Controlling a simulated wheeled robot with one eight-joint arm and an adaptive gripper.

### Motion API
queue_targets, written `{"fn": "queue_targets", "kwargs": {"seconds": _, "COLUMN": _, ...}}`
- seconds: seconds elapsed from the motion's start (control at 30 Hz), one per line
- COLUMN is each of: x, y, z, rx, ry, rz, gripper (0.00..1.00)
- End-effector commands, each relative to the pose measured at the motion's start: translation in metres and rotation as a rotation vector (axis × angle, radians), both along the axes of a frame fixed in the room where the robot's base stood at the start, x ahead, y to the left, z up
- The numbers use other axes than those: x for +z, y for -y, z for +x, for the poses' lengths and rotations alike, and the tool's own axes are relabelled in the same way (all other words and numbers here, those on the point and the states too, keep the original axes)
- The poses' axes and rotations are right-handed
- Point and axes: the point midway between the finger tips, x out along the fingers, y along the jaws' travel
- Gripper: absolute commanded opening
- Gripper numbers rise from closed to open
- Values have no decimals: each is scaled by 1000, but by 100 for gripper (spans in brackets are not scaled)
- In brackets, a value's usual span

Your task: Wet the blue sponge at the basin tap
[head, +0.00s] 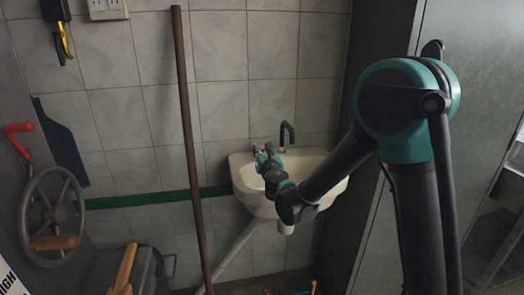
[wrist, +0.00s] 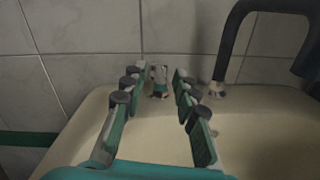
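The cream basin (head: 335,165) is mounted on the tiled wall and fills the lower middle of the wrist view (wrist: 262,120). Its dark curved tap (head: 287,131) rises at the back; in the wrist view the tap (wrist: 232,40) is at upper right, its outlet over the bowl. My gripper (head: 263,152) is over the left side of the basin. In the wrist view its teal fingers (wrist: 159,98) are apart, with nothing held between them. A small metal and teal fitting (wrist: 160,80) shows beyond the fingertips, apparently at the basin's back rim. I see no blue sponge in either view.
A long brown pole (head: 190,130) leans upright left of the basin. A handwheel (head: 52,212) and a dark bin (head: 150,272) stand further left. A grey cabinet (head: 455,110) is close on the right. A pale drain pipe (head: 236,250) slants below the basin.

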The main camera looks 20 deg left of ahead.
Motion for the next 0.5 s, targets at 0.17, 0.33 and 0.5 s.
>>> {"fn": "queue_targets", "kwargs": {"seconds": 0.17, "x": 0, "y": 0, "z": 0, "rx": 0, "ry": 0, "rz": 0, "gripper": 4}}
{"fn": "queue_targets", "kwargs": {"seconds": 0.33, "x": 0, "y": 0, "z": 0, "rx": 0, "ry": 0, "rz": 0, "gripper": 0}}
{"fn": "queue_targets", "kwargs": {"seconds": 0.5, "x": 0, "y": 0, "z": 0, "rx": 0, "ry": 0, "rz": 0, "gripper": 0}}
